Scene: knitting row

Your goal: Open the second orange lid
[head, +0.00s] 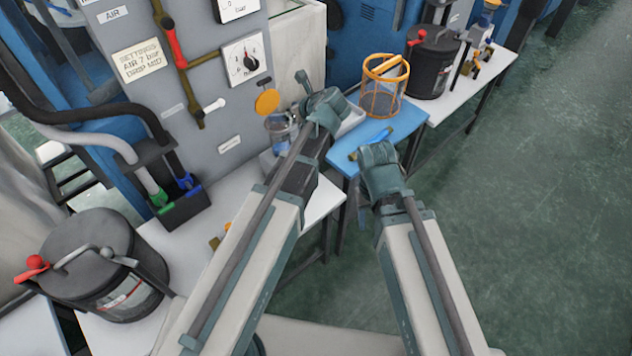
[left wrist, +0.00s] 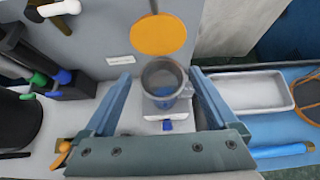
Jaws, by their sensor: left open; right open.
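A round orange lid (head: 267,101) stands raised against the grey panel, above a clear jar (head: 278,127). In the left wrist view the orange lid (left wrist: 158,34) shows face on and the jar (left wrist: 163,78) is uncovered below it, on a small white base with a blue part. My left gripper (head: 318,110) is open beside the jar; in the left wrist view its fingers (left wrist: 160,86) stand either side of the jar, holding nothing visible. My right gripper (head: 377,155) is over the blue table's near edge; its fingers are mostly hidden. I cannot make out a second orange lid.
A blue table (head: 405,122) holds an orange-rimmed basket (head: 385,72), a white tray (left wrist: 250,92) and a blue cylinder (left wrist: 280,150). A dark lidded pot (head: 100,262) stands at the near left. A black holder (head: 185,208) with hoses is beside the panel. Green floor is clear at right.

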